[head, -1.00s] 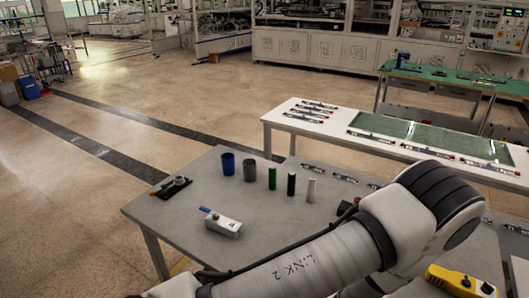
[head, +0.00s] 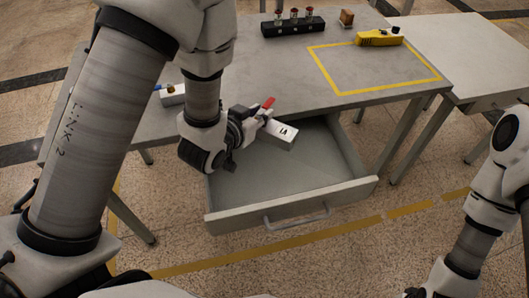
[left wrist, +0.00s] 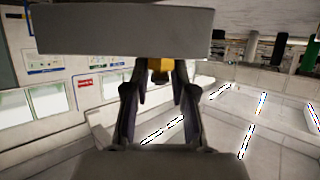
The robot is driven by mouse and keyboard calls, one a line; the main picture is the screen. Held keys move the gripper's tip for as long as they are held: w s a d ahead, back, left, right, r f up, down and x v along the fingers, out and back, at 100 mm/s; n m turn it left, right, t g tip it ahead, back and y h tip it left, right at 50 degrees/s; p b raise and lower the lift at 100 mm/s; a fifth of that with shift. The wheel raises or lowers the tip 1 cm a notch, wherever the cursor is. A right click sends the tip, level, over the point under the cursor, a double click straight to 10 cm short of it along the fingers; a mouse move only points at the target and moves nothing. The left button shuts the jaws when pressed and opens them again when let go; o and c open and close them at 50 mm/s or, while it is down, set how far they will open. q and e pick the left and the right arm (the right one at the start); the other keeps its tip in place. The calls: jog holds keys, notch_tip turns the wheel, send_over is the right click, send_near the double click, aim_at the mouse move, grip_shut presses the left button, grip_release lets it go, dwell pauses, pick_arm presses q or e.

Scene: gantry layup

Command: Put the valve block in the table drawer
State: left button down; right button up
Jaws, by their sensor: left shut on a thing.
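The valve block (head: 283,134), a pale grey block with dark lettering and a red handle, is in my left gripper (head: 257,123), over the open table drawer (head: 292,207). The gripper is shut on it from the left. In the left wrist view, a large grey block face (left wrist: 125,32) fills the top, with the gripper fingers (left wrist: 158,85) below it. The drawer is pulled out from under the grey table and its visible floor is empty; my arm hides its left part.
The grey table (head: 290,72) has a yellow-taped rectangle with a yellow device (head: 380,38) on its far edge. A white block with a blue handle (head: 172,97) is partly hidden behind my arm.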

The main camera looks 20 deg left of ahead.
pick_arm(q)
jog(key=shift+s+f, duration=0.15)
jog(key=shift+f, duration=0.45)
notch_tip(320, 180, down, 12)
jog(key=shift+b, duration=0.3)
jog(key=shift+w+f, duration=0.1)
jog(key=shift+w, duration=0.1)
jog(key=w, duration=0.3)
jog(key=shift+w+d+p, duration=0.2)
jog(key=shift+d+p, duration=0.2)
jog(key=shift+w+f, duration=0.1)
jog(key=shift+f, duration=0.75)
jog(key=c, duration=1)
grip_release()
jog(key=shift+o, duration=0.2)
